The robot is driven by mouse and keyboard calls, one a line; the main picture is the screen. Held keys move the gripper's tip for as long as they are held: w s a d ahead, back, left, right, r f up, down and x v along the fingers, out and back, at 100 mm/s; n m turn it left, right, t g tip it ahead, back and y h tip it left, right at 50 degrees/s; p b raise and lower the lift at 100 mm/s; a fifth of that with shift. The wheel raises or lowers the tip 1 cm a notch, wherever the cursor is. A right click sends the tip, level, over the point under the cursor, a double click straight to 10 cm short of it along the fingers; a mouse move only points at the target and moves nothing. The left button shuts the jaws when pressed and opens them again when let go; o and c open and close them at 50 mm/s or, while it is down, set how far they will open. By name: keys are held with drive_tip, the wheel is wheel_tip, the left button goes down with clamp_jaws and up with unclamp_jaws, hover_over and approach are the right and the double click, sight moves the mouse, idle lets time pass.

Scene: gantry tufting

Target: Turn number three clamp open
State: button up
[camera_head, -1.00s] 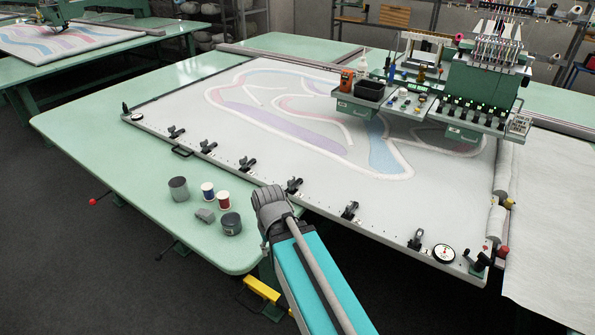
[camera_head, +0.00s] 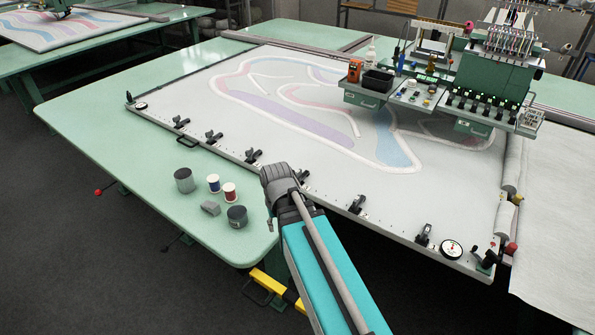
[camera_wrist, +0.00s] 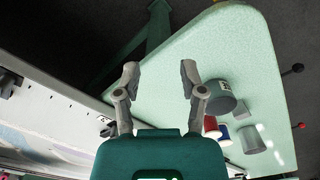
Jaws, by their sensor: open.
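A row of black clamps lines the front rail of the white frame (camera_head: 330,195). Counting from the left, the third clamp (camera_head: 253,156) stands just left of my arm's end, and the fourth (camera_head: 303,176) is partly hidden behind it. I cannot read numbers on the clamps. In the wrist view my gripper (camera_wrist: 160,75) is open and empty, its two fingers apart above the table corner. The frame edge (camera_wrist: 75,85) runs along the left there, with a dark clamp (camera_wrist: 8,82) at the picture's edge. My fingers are not clear in the head view.
Two grey cans (camera_head: 184,180) (camera_head: 237,216), a blue spool (camera_head: 213,184), a red spool (camera_head: 229,191) and a grey block (camera_head: 210,208) stand on the green table (camera_head: 120,140). The tufting machine (camera_head: 480,90) overhangs the back right. A round dial (camera_head: 451,248) sits near the right corner.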

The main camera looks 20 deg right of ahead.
drive_tip(key=w+d+r+m+p, duration=0.3)
drive_tip(key=w, duration=0.4)
drive_tip(key=w+d+r+m+p, duration=0.2)
drive_tip(key=w+d+r+p, duration=0.15)
drive_tip(key=w, duration=0.25)
wheel_tip(320, 180, up, 4)
drive_tip(key=m+p, duration=0.4)
drive_tip(key=m, duration=0.1)
hover_over(298, 171)
drive_tip(key=shift+s+r, duration=0.1)
drive_tip(key=shift+r, duration=0.05)
drive_tip(key=shift+f+b, duration=0.25)
drive_tip(key=shift+b, duration=0.25)
wheel_tip(298, 171, down, 13)
drive_tip(key=b, duration=1.3)
drive_tip(key=shift+f, duration=0.15)
